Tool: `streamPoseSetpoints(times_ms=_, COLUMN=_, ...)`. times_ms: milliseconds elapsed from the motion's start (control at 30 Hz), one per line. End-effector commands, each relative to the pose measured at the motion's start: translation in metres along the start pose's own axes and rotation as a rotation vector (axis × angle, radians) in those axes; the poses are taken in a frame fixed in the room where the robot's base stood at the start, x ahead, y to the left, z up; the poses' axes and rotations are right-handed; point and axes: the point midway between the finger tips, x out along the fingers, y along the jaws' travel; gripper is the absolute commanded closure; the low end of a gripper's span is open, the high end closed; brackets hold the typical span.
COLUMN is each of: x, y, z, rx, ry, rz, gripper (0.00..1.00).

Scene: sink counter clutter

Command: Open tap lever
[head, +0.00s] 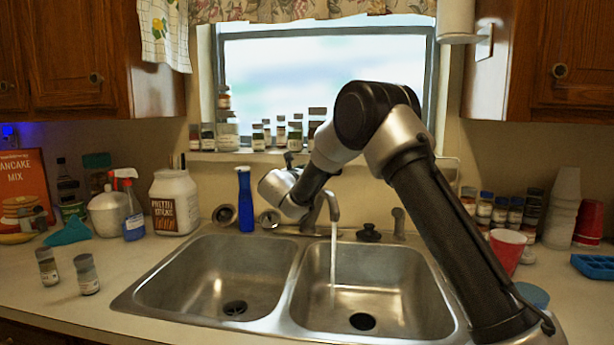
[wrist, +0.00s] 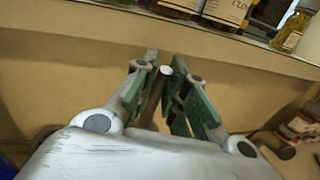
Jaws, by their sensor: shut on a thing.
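The tap spout (head: 331,204) curves over the right basin of the double sink, and a stream of water (head: 333,255) runs from it. My gripper is behind the sink beside the tap, mostly hidden by my own arm in the head view. In the wrist view, my gripper (wrist: 168,82) has its green-padded fingers closed around the tap lever (wrist: 166,71), whose pale rounded end shows between the fingertips. The lever's lower part is mostly hidden by the fingers.
A blue bottle (head: 245,200) stands close left of my gripper. Jars (head: 266,134) line the window sill just behind. A white tub (head: 174,201) is left of the sink; a red cup (head: 507,250) is to the right. The left basin (head: 215,275) is empty.

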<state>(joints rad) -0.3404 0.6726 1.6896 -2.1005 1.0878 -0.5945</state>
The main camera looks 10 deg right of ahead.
Motion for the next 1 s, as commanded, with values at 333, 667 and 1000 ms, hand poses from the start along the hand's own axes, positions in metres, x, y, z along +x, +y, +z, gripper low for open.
streamPoseSetpoints(times_ms=333, x=0.005, y=0.001, z=0.001, rx=-0.009, ry=0.053, rz=-0.002, gripper=1.0)
streamPoseSetpoints(times_ms=667, x=0.005, y=0.001, z=0.001, rx=-0.009, ry=0.052, rz=-0.002, gripper=0.65)
streamPoseSetpoints(times_ms=1000, x=-0.013, y=0.002, z=0.003, rx=-0.01, ry=0.051, rz=0.001, gripper=0.65)
